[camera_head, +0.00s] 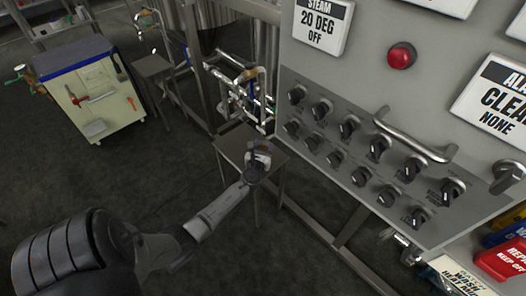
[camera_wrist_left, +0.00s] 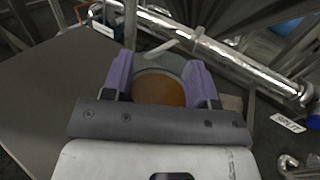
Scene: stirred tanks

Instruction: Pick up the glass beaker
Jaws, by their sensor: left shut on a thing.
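The glass beaker (camera_wrist_left: 160,90) sits between the two purple fingers of my left gripper (camera_wrist_left: 159,70) in the left wrist view. It has a round rim and amber-brown contents. The fingers are shut on its sides. In the head view, my left gripper (camera_head: 257,166) is at the small grey table (camera_head: 232,147), with the beaker (camera_head: 263,153) small and partly hidden at its end. I cannot tell whether the beaker's base touches the tabletop. My right gripper is not in view.
A grey control panel (camera_head: 340,100) with knobs and metal handles fills the right side. Metal pipes (camera_head: 240,88) run behind the small table. A white and blue cart (camera_head: 90,90) stands at the back left. Dark floor lies open at the left.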

